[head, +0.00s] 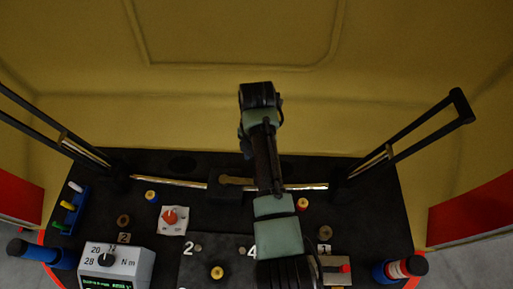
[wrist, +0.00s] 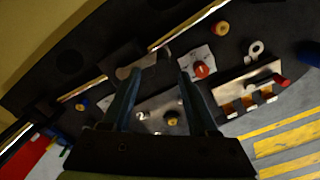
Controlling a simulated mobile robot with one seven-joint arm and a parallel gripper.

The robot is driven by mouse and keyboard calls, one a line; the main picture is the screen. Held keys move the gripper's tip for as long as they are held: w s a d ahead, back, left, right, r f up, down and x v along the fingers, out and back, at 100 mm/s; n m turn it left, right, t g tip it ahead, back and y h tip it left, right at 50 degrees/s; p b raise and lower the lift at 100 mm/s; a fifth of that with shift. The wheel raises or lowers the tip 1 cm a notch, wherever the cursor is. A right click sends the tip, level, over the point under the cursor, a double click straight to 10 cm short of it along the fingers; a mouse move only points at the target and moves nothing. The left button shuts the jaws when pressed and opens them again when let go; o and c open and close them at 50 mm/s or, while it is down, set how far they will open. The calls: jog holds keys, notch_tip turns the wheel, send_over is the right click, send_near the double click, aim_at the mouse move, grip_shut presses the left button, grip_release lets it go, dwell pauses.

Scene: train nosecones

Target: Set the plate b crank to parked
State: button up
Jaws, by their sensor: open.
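My gripper (wrist: 158,75) is open and empty above the dark panel; its fingertips are apart with the brass rod's flat lever (wrist: 152,60) beyond them. In the head view my arm hides the fingers. A red knob on a white plate (head: 169,217) sits on the left of the panel. A second red knob (wrist: 201,70) on a pale plate shows in the wrist view, just right of my right finger; my arm hides it in the head view. No legible letter tells me which plate is b, and the crank settings cannot be read.
A brass rod (head: 170,183) with a black block crosses the panel. A central plate (head: 200,270) carries a yellow knob and numbers. A torque box (head: 118,261) stands lower left. A metal bracket with a red-tipped handle (wrist: 282,81) is right. Black rails (head: 420,130) rise at both sides.

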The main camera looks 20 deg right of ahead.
jog(key=shift+r, duration=2.1)
